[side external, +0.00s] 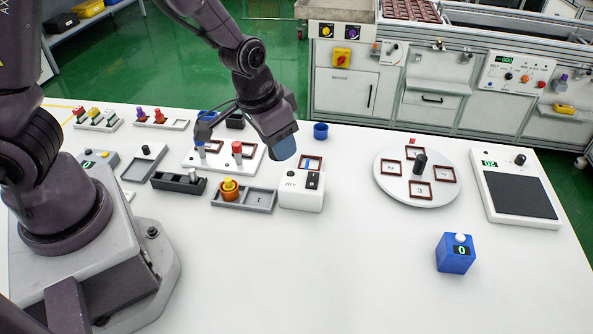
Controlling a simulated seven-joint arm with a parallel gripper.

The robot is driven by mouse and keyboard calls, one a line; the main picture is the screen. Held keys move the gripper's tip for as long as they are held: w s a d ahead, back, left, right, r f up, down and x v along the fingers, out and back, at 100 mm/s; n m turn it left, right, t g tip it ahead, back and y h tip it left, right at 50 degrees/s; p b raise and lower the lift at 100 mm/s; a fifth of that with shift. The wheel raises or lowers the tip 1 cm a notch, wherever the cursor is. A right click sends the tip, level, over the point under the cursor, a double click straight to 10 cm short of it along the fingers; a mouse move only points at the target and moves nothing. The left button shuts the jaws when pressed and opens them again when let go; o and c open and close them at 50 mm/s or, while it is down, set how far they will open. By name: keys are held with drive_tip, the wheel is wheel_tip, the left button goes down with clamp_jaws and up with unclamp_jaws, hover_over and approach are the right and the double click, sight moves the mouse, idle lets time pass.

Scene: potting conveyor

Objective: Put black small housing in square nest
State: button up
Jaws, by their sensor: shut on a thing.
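My gripper (284,148) hangs at the end of my bent arm, above the table and behind the white switch box. Its lower end shows as a blue-grey block. I cannot pick out the black small housing for certain. A white board (222,165) below and left of my gripper carries brown square frames, one of them at the back (213,147), which may include the square nest.
The white switch box (302,194) and a grey tray with an orange-yellow part (229,190) stand in front. A black block (178,182) is to the left. A round white turntable (394,187) with framed nests is at right. A blue counter box (455,253) stands front right; the front middle is clear.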

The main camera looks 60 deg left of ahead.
wheel_tip(320, 180, up, 3)
drive_tip(key=w+a, duration=0.2)
drive_tip(key=n+g+y, duration=0.1)
drive_tip(key=n+y, duration=0.2)
drive_tip(key=n, duration=0.9)
hover_over(245, 149)
wheel_tip(245, 149, down, 10)
drive_tip(key=r, duration=0.1)
drive_tip(key=shift+s+d+f, duration=0.1)
drive_tip(key=shift+d+f, duration=0.1)
drive_tip(key=shift+f, duration=1.6)
drive_tip(key=shift+s+d+f, duration=0.1)
drive_tip(key=shift+d+f, duration=0.05)
drive_tip(key=shift+f, duration=1.6)
drive_tip(key=shift+f, duration=0.9)
